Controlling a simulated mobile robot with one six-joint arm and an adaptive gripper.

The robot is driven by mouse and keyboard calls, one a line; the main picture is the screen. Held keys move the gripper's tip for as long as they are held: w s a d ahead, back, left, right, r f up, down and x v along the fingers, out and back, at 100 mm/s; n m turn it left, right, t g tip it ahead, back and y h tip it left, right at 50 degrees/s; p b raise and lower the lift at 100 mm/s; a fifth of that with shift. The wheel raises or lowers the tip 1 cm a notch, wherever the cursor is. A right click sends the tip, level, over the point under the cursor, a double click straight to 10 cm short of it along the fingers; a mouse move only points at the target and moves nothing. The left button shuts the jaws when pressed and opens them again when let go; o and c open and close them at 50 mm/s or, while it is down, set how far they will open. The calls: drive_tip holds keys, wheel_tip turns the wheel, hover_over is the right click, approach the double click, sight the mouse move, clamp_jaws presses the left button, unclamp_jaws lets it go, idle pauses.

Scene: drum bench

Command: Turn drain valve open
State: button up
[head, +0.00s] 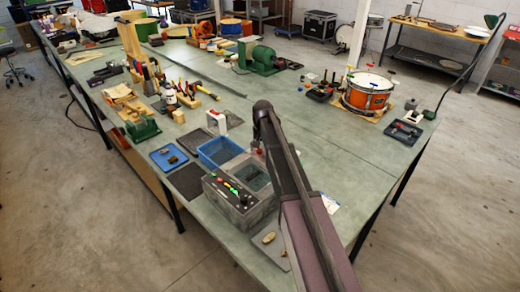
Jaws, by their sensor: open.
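A grey tank unit (226,202) with a control panel of coloured buttons stands at the near part of the bench. Its open basin shows behind the panel, partly behind my arm. I cannot make out the drain valve for certain. A small red part (257,152) shows at the basin's far side, just below my arm's end; I cannot tell whether it is the valve handle. My gripper (257,145) points down there, small and mostly hidden by my arm. It is open, with nothing seen in it. Contact with the red part cannot be told.
A blue bin (219,152) stands just behind the tank unit. A blue tray (168,157), dark mats (187,181) and a white block (232,118) lie nearby. An orange drum (367,93) stands at the right.

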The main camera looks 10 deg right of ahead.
drive_tip(key=shift+n, duration=0.5)
drive_tip(key=n, duration=1.1)
drive_tip(key=shift+w+g, duration=0.1)
drive_tip(key=shift+g, duration=0.2)
drive_tip(key=n, duration=0.5)
drive_tip(key=shift+r+p, duration=0.35)
wheel_tip(320, 180, up, 14)
drive_tip(key=p, duration=1.4)
drive_tip(key=s+f+m+b, duration=0.3)
drive_tip(key=s+m, duration=0.1)
drive_tip(key=s, duration=0.6)
drive_tip(key=s+f+m+b, duration=0.3)
drive_tip(key=s+m, duration=0.1)
drive_tip(key=s, duration=0.6)
drive_tip(key=s+f+m+b, duration=0.3)
drive_tip(key=s+m, duration=0.2)
drive_tip(key=s, duration=0.5)
drive_tip(key=shift+d+f+h+b, duration=0.15)
drive_tip(key=shift+f+h+b, duration=0.15)
